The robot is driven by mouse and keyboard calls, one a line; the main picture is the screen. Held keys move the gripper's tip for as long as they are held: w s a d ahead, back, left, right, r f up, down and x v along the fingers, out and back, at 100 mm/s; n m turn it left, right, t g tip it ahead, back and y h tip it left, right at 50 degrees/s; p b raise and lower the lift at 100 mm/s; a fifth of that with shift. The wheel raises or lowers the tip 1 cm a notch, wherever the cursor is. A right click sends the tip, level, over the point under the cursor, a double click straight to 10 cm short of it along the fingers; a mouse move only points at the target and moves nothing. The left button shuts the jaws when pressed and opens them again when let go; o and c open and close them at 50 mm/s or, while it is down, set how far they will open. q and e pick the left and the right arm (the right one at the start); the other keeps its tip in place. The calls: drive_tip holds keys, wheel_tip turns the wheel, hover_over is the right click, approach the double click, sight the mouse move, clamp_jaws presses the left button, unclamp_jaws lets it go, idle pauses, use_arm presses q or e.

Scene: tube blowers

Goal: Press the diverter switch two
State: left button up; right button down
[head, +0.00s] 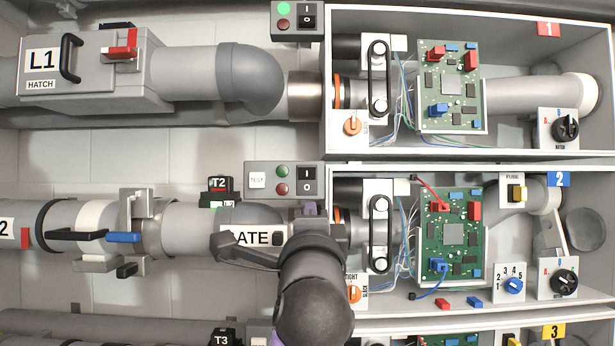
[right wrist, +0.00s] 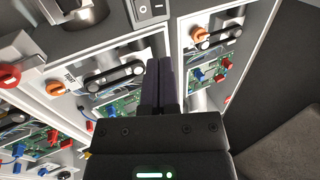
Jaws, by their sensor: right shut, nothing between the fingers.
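The row two switch box (head: 255,178) is grey, with a white TEST button, a green lamp, a red lamp and a black I/O rocker switch (head: 307,181). Contact cannot be told. My left gripper is not in view.
Bay two (head: 400,324) holds a green circuit board (head: 450,236), a blue-pointer dial (head: 514,284) and a black rotary knob (head: 564,283). Row one has a similar switch box (head: 297,35) with its green lamp lit. Pipes run along the left.

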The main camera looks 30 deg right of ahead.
sight(309, 173)
drive_tip(key=p+x, duration=0.7)
drive_tip(key=x, duration=0.5)
drive_tip(key=shift+r, duration=0.2)
drive_tip(key=shift+w+d+p, duration=0.3)
drive_tip(key=shift+w+d, duration=0.1)
drive_tip(key=shift+w, duration=0.1)
